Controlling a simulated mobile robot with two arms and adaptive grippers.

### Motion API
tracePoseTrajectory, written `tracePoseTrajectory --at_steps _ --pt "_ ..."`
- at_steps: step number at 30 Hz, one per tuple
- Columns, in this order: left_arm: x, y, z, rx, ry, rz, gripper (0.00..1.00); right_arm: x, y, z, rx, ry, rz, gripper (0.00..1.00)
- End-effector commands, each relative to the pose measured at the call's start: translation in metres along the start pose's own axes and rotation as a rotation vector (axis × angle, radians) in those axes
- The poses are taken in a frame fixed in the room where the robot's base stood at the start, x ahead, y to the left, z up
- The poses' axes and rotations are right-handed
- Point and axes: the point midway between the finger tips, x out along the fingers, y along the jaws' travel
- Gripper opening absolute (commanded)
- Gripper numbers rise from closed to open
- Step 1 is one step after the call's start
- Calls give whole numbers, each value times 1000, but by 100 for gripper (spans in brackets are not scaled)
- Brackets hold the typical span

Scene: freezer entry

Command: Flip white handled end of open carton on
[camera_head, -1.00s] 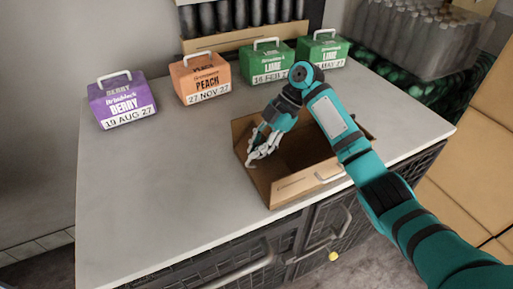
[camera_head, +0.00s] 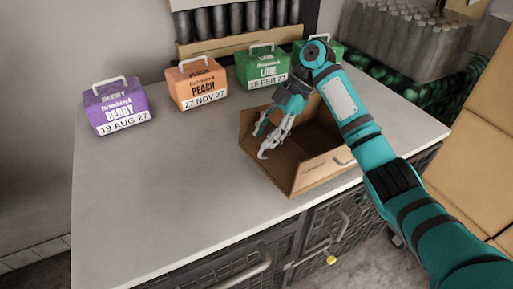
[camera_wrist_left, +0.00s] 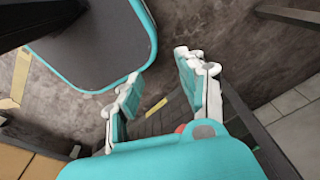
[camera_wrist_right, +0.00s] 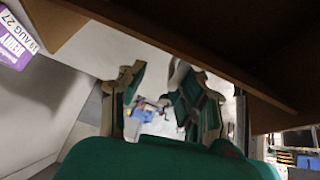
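The open brown carton (camera_head: 312,177) stands on the counter near its front edge, its open side facing up. A pale handle (camera_head: 343,162) shows on its front end. My right gripper (camera_head: 269,138) reaches down at the carton's left wall, fingers spread; the head view does not settle whether they touch it. In the right wrist view the fingers (camera_wrist_right: 160,100) are apart with nothing seen between them, and brown carton panels (camera_wrist_right: 190,35) lie close above. My left gripper (camera_wrist_left: 155,90) is open and empty in the left wrist view, above the floor, outside the head view.
Purple (camera_head: 118,108), orange (camera_head: 197,86) and green (camera_head: 262,68) handled cartons stand at the back of the counter (camera_head: 180,165). Another green one is partly behind my right arm. The counter's left and middle are clear. Wrapped bottles (camera_head: 405,40) stand beyond the right side.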

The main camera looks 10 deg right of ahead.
Motion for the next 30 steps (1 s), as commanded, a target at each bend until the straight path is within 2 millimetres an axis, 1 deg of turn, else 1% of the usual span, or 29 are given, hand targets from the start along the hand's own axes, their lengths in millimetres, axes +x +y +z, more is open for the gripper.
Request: tracePoseTrajectory --at_steps 1,3,6,9,13,23,30 --pt "0 0 0 0 0 1 40 -12 1 0 0 -2 4 32" --pt "0 1 0 0 0 1 40 -26 1 0 0 -1 3 32" --pt "0 1 0 0 0 1 40 -41 1 0 -1 -2 2 32" --pt "0 1 0 0 0 1 40 -51 1 0 -1 -1 2 32" --pt "0 1 0 0 0 1 40 -56 0 0 -1 0 0 32" --pt "-1 1 0 0 0 1 40 -58 1 -1 -2 0 0 32" --pt "-8 1 -1 0 0 1 40 -73 2 -6 -1 0 2 32"
